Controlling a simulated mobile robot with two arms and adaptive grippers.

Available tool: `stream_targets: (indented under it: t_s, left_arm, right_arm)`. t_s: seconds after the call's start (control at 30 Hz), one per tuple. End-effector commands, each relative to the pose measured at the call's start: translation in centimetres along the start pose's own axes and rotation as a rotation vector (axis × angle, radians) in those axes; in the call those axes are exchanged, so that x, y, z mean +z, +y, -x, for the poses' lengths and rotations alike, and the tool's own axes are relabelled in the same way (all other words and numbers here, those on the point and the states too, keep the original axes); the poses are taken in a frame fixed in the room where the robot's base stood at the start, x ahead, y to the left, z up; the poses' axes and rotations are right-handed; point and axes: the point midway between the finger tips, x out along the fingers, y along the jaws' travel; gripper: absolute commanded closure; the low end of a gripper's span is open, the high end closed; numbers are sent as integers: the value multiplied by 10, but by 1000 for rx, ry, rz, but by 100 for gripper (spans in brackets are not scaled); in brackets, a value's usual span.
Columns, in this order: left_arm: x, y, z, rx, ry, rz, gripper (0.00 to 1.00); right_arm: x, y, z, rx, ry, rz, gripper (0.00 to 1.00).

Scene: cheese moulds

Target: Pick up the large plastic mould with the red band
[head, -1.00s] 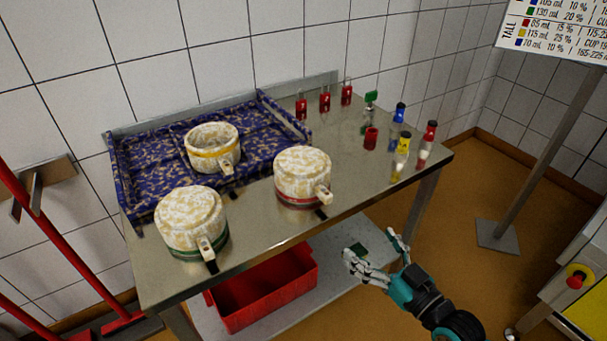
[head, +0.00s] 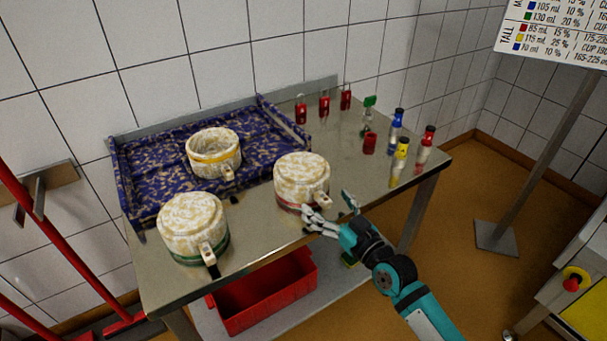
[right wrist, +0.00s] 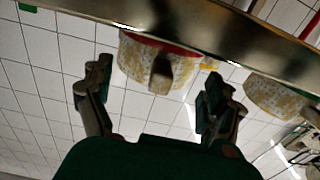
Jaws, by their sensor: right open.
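The large mould with the red band (head: 301,173) stands near the front edge of the steel table, cream and mottled, its handle facing the front right. Fingers of my right gripper (head: 328,208) hide part of its lower side and handle. My right gripper is open and empty, in front of the handle. In the right wrist view, which looks upside down, the mould (right wrist: 136,58) and its handle show between the spread fingers (right wrist: 158,88), apart from them. My left gripper is not in view.
A green-banded mould (head: 192,224) stands at the front left of the steel table (head: 264,217). A yellow-banded mould (head: 213,148) sits on the blue patterned tray (head: 140,178). A red crate (head: 262,303) is below.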

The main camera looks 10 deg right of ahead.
Motion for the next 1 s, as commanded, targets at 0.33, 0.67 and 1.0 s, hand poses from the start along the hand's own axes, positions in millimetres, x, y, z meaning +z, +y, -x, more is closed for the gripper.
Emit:
stream_targets:
  t_s: [0.33, 0.67, 1.0]
  left_arm:
    - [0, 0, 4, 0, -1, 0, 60]
    - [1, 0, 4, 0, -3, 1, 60]
    - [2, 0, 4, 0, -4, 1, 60]
  right_arm:
    - [-2, 0, -31, 0, 0, -1, 11]
    - [-2, 0, -30, 0, -1, 0, 36]
    - [-2, 0, -30, 0, -1, 0, 80]
